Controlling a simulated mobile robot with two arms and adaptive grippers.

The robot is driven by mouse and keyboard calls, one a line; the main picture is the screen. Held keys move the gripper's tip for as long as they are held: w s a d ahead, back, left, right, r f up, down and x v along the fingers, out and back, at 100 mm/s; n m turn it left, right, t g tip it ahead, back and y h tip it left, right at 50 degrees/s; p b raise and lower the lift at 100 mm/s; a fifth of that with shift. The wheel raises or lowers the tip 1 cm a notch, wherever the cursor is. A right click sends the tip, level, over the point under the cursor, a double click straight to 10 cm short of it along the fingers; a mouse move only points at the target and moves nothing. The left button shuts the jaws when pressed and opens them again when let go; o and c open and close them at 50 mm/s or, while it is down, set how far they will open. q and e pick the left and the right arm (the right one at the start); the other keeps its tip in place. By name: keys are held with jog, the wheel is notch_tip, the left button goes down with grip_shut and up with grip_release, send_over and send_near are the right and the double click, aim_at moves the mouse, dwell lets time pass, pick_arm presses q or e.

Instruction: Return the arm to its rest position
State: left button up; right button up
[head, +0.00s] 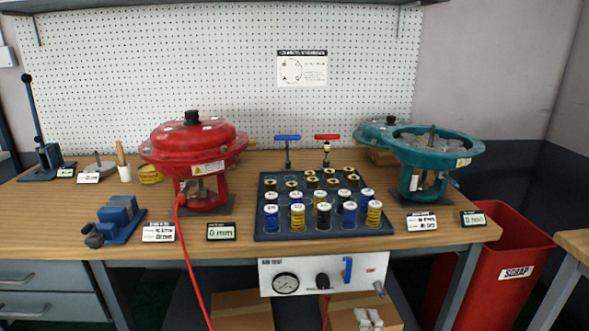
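Neither of my arms nor grippers shows in the head view. A red valve actuator (194,148) stands on the wooden workbench (130,190) left of centre, with a red hose running from it over the front edge. A teal actuator (425,160) stands at the right with its top open, and a teal domed cover (379,131) sits behind it to the left. A dark tray (262,226) between the actuators holds several capped cylinders in blue, yellow and dark colours.
A blue vise (118,219) and a lever press (45,150) stand at the left. Small displays and labels line the front edge. A gauge panel (323,274) hangs below the bench. A red scrap bin (508,262) stands at the right.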

jog(key=s+d+f+m+g, duration=0.1)
jog(key=s+f+m+g, duration=0.2)
jog(key=s+f, duration=0.55)
jog(key=s+d+f+m+g, duration=0.2)
jog(key=s+f+m+g, duration=0.3)
jog(key=f, duration=0.7)
jog(key=s+d+f+m+g, duration=0.1)
jog(key=s+f+m+g, duration=0.1)
jog(key=s+f, duration=0.75)
jog(key=s+f+m+g, duration=0.4)
jog(key=s+f, duration=0.4)
jog(key=s, duration=0.4)
pick_arm(q)
jog(key=s+a+r+p, duration=0.1)
jog(key=s+r+p, duration=0.1)
jog(key=s+p, duration=0.4)
jog(key=s+a+r+g+p, duration=0.1)
jog(key=s+r+p, duration=0.1)
jog(key=s+p, duration=0.5)
jog(key=shift+s+a+p, duration=0.25)
jog(key=shift+p, duration=0.45)
pick_arm(e)
jog(key=s+d+r, duration=0.1)
jog(key=s+r, duration=0.1)
jog(key=s, duration=0.4)
jog(key=s+d+r+g, duration=0.1)
jog(key=s+r, duration=0.1)
jog(key=s, duration=0.5)
jog(key=shift+d+r, duration=0.2)
jog(key=shift+d, duration=0.05)
